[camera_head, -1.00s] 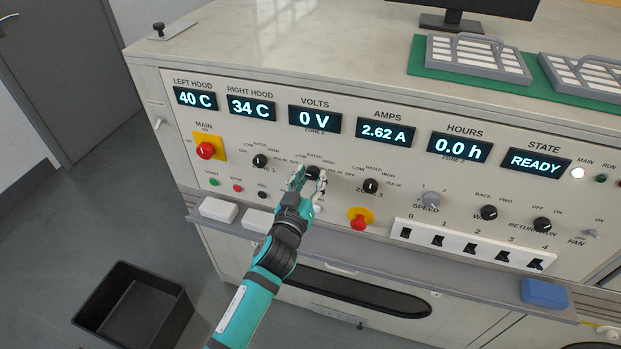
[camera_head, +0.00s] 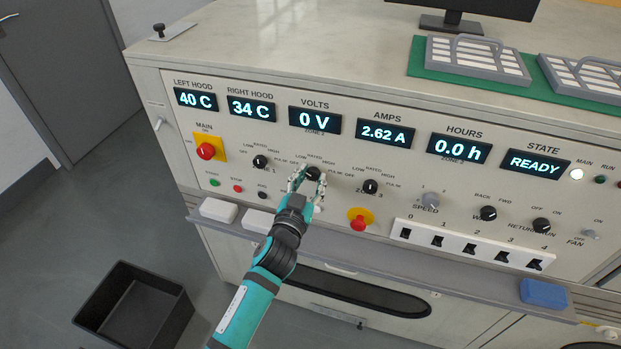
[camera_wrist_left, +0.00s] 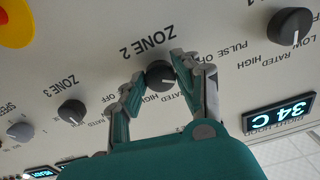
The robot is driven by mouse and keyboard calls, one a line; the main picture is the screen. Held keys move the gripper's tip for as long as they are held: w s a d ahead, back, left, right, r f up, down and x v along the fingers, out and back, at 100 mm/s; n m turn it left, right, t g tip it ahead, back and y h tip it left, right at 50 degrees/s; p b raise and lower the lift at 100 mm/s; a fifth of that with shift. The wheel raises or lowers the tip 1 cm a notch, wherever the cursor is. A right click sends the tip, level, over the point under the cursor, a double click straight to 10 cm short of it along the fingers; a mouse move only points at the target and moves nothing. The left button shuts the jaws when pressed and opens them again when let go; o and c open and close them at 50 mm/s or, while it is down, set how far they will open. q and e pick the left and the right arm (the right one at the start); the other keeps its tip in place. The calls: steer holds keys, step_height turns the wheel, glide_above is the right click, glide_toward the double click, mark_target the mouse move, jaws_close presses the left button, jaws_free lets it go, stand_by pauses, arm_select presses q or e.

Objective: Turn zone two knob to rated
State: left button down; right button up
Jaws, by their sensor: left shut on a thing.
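The zone two knob (camera_head: 313,173) is a small black round knob on the sloping panel, between the zone 1 knob (camera_head: 260,161) and the zone 3 knob (camera_head: 370,186). My left gripper (camera_head: 306,180) is shut on it, one teal-and-grey finger on each side. In the left wrist view, which shows the panel upside down, the zone two knob (camera_wrist_left: 160,75) sits between the fingertips (camera_wrist_left: 157,74). A short pale mark shows on its face, but its setting is hard to read. The fingers partly cover the labels. My right gripper is not in view.
The volts display (camera_head: 315,117) reads 0 V and the state display (camera_head: 536,162) reads READY. A red button on a yellow plate (camera_head: 359,220) is right of my gripper. A grey ledge (camera_head: 385,252) runs below the panel. A black bin (camera_head: 135,308) stands on the floor.

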arm_select(q)
steer(key=m, duration=0.5)
steer(key=shift+m, duration=0.3)
steer(key=m, duration=0.6)
steer(key=shift+p, duration=0.3)
steer(key=c, duration=0.9)
jaws_free()
steer(key=shift+c, duration=0.2)
steer(key=v, duration=1.2)
